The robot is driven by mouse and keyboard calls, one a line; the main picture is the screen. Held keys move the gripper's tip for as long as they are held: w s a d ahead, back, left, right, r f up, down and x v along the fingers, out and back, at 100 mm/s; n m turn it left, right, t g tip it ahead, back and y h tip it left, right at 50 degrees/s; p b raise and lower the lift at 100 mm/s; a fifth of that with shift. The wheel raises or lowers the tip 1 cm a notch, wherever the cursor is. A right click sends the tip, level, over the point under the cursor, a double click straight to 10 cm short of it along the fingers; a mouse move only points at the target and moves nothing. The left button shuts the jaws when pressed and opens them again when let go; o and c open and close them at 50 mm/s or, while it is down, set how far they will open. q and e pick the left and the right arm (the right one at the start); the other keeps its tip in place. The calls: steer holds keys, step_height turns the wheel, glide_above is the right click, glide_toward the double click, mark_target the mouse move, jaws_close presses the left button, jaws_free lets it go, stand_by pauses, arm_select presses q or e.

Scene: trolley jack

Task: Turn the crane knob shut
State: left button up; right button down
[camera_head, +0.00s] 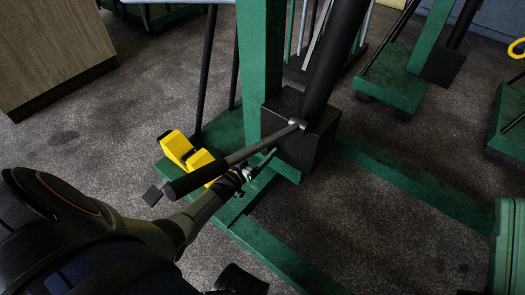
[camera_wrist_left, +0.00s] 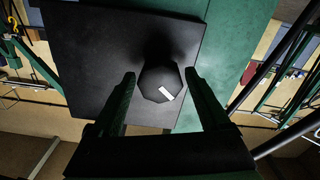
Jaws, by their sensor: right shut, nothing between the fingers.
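The crane's green post (camera_head: 262,60) carries a black block (camera_head: 305,145), with a thick black cylinder rising from it. In the left wrist view, the knob (camera_wrist_left: 158,84) is a black faceted knob with a white mark, on the black block's face (camera_wrist_left: 95,60). My left gripper (camera_wrist_left: 160,73) is open, with one finger on each side of the knob and small gaps visible. In the head view, my left arm reaches the block from the lower left; its fingers are mostly hidden under the pump handle.
The pump handle (camera_head: 205,174), with a black grip, slants across above my left arm. Yellow blocks (camera_head: 178,148) sit on the green base beside it. Green legs (camera_head: 400,183) run over the floor. A wooden cabinet (camera_head: 50,45) stands at the upper left.

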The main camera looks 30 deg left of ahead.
arm_select(q)
steer(key=c, duration=1.1)
steer(key=m, duration=0.5)
steer(key=shift+m, duration=0.3)
steer(key=shift+a+m, duration=0.1)
steer(key=shift+m, duration=2.1)
steer(key=o, duration=1.4)
steer(key=shift+c, duration=0.2)
